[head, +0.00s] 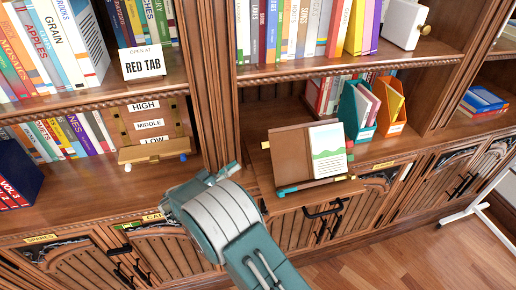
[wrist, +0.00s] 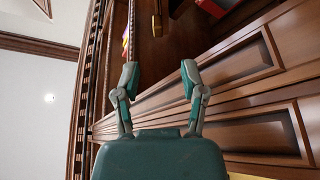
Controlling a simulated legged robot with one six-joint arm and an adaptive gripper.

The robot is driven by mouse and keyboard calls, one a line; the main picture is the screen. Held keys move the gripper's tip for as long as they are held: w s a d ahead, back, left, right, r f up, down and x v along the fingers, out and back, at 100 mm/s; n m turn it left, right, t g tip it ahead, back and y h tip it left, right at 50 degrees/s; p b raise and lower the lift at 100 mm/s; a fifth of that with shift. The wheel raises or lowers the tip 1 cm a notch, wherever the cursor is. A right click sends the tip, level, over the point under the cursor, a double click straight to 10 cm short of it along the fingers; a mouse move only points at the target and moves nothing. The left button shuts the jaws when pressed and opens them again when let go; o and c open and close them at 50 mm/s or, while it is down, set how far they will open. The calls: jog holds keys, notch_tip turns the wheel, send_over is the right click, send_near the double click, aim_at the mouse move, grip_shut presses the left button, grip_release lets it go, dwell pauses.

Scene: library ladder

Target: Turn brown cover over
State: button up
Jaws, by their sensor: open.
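A brown cover (head: 288,152) stands tilted on a lectern-like rest on the middle shelf, right of centre in the head view. A page with a green landscape picture (head: 328,150) lies against its right part. A small yellow tab (head: 265,145) sticks out at its left edge. My gripper (head: 226,170) is left of and slightly below the cover, apart from it; my arm hides part of the shelf edge. In the wrist view my gripper (wrist: 160,78) is open, with nothing between its fingers. I cannot make out the cover in the wrist view.
A sign reading "RED TAB" (head: 143,62) stands on the upper left shelf. A board marked HIGH, MIDDLE, LOW (head: 146,124) stands left of my gripper. Teal (head: 353,112) and orange (head: 392,112) holders stand right of the cover. Cabinet doors (head: 375,210) lie below.

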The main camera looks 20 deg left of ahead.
jog(key=x, duration=0.9)
jog(key=shift+w+d, duration=0.2)
jog(key=shift+r, duration=0.1)
grip_shut()
